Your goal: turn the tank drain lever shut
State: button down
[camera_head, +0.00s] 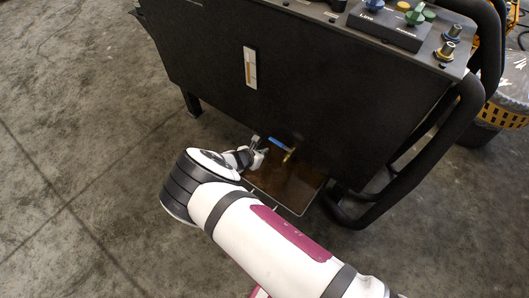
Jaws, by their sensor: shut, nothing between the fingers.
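The drain lever (279,143) has a blue handle and sits low on the front of the black tank (200,60). A brass-coloured valve part (289,155) shows at the handle's right end. The handle slants down slightly to the right. My gripper (257,140) is just left of the handle's left end, shut and empty. Whether the fingers touch the handle is too small to tell. My arm comes in from the lower right.
A shallow brown tray (308,196) lies under the valve. Black tubular rails (447,132) stand at the tank's right side. A gauge strip (250,68) is on the tank front. Concrete floor at left is clear.

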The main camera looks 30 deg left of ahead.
jog(key=p+v, duration=0.3)
jog(key=v, duration=0.7)
jog(key=shift+a, duration=0.2)
